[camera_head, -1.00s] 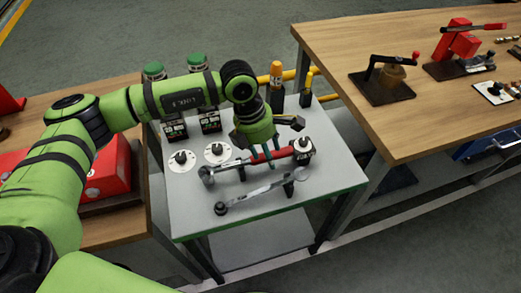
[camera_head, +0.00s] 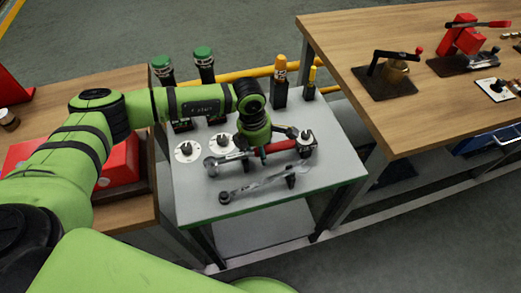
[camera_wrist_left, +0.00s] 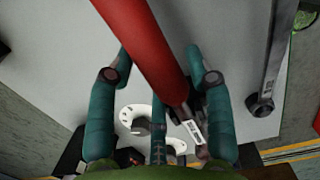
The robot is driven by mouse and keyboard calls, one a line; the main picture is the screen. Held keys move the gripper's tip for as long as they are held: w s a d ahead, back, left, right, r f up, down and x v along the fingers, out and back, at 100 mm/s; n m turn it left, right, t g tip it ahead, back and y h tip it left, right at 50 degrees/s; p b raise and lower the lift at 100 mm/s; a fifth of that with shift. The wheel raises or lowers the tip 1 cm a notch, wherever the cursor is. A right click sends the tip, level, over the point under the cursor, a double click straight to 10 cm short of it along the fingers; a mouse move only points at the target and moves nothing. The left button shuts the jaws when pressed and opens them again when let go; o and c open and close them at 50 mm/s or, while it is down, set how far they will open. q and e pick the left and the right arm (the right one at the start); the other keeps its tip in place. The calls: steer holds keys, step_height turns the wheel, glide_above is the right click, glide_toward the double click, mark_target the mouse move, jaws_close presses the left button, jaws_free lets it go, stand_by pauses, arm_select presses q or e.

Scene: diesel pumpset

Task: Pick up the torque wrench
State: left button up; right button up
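The torque wrench (camera_head: 283,146) has a red handle and a grey metal end, and lies raised across the small grey table (camera_head: 210,205). My left gripper (camera_head: 266,152) is directly over its middle and hides part of it. The fingers are apart, one on each side of the handle, with gaps visible; contact cannot be told. My right gripper is not in view.
A grey wrench (camera_head: 256,185) lies on supports close in front; it shows in the wrist view (camera_wrist_left: 264,70). White round discs (camera_head: 187,151) with dark knobs, green-capped items (camera_head: 204,58) and an orange-topped item (camera_head: 280,72) stand behind. A wooden bench (camera_head: 430,115) is at right.

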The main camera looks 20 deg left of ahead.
arm_select(q)
jaws_close()
steer(key=shift+w+r, duration=0.1)
steer(key=shift+r, duration=0.1)
steer(key=shift+w+r, duration=0.1)
steer(key=shift+r, duration=0.4)
step_height(320, 180, up, 2)
steer(key=shift+r+b, duration=0.2)
steer(key=shift+b, duration=0.55)
steer(key=s+d+r+b, duration=0.1)
steer(key=d+r, duration=0.1)
steer(key=d, duration=0.1)
steer(key=s+d+r+b, duration=0.1)
steer(key=d+r, duration=0.2)
steer(key=d, duration=0.1)
steer(key=s+d+r+b, duration=0.1)
steer(key=d+r, duration=0.1)
steer(key=d, duration=0.2)
steer(key=shift+s+d+r+b, duration=0.15)
steer(key=shift+s+r+b, duration=0.1)
steer(key=shift+s+b, duration=0.05)
